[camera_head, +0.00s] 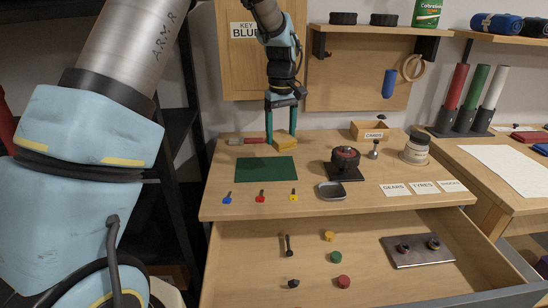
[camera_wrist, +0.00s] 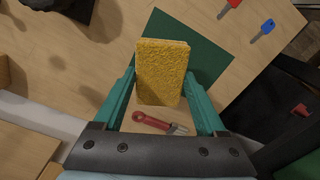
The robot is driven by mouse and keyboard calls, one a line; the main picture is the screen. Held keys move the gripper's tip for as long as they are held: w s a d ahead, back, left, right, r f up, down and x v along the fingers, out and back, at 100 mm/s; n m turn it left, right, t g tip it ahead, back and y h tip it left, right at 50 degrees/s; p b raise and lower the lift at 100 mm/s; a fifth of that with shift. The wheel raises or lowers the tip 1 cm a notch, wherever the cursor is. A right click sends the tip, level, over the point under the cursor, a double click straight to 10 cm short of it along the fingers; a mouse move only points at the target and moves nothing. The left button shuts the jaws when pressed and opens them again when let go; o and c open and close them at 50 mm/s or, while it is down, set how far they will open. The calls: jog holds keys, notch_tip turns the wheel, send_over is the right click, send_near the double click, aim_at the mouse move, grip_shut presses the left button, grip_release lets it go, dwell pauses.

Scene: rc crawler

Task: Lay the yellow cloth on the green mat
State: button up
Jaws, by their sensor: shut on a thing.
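The yellow cloth (camera_head: 286,143) looks like a thick folded pad with a rough surface. My gripper (camera_head: 281,134) is shut on it, pointing down at the back of the workbench. In the wrist view the cloth (camera_wrist: 162,70) sits between the two teal fingers. The green mat (camera_head: 266,169) lies flat on the bench, in front of the cloth and slightly left. In the wrist view the mat (camera_wrist: 208,52) shows beyond the cloth, which covers part of it. The mat's top is bare. The cloth's exact height above the bench is hard to tell.
A red-handled tool (camera_head: 246,141) lies behind the mat, left of the cloth. Blue, red (camera_head: 260,196) and yellow keys lie in front of the mat. A grey tray (camera_head: 331,191) and a dark round part on a stand (camera_head: 345,160) are to the right. The drawer below is open.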

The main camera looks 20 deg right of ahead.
aim_at(281, 136)
jog(key=shift+f+p, duration=0.85)
jog(key=shift+f, duration=2.95)
jog(key=shift+f, duration=0.1)
jog(key=o, duration=1.3)
notch_tip(281, 136, up, 12)
jog(key=shift+r+b, duration=0.1)
jog(key=shift+b, duration=1.1)
